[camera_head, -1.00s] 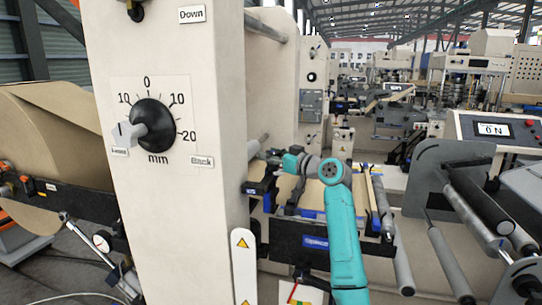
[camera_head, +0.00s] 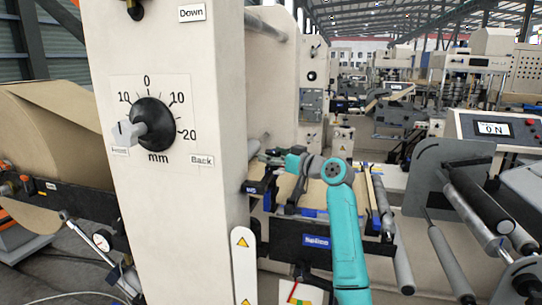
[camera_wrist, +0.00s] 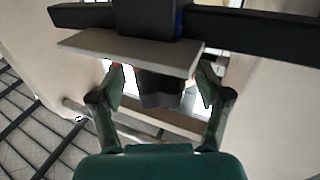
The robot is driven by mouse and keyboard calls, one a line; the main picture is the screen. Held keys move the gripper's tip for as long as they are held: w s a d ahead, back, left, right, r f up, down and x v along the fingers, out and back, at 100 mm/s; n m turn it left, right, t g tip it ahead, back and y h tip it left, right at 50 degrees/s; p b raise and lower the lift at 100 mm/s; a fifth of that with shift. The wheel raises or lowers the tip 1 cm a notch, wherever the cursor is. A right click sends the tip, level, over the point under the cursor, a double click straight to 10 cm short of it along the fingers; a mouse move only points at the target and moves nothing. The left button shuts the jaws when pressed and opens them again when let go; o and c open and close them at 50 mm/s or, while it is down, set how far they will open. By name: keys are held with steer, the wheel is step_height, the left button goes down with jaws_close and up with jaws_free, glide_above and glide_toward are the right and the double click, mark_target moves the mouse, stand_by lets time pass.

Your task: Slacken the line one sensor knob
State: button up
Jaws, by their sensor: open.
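My gripper (camera_wrist: 159,84) is open in the wrist view, one finger at the left and one at the right. A dark, rounded knob (camera_wrist: 160,92) shows between the fingers, below a beige plate; I see a gap on each side of it. I cannot read any label that says which line it belongs to. In the head view my gripper (camera_head: 268,155) is small, at the end of my teal arm, beside the right edge of the beige column. The knob cannot be made out there.
The beige column (camera_head: 190,240) carries a large black dial (camera_head: 152,125) marked in mm. A dark bar (camera_wrist: 255,25) crosses above the plate in the wrist view. A brown paper roll (camera_head: 50,120) stands at left, metal rollers (camera_head: 450,265) at right.

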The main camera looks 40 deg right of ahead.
steer(key=v, duration=1.1)
steer(key=shift+s, duration=0.2)
steer(key=shift+d, duration=0.1)
steer(key=shift+c, duration=1)
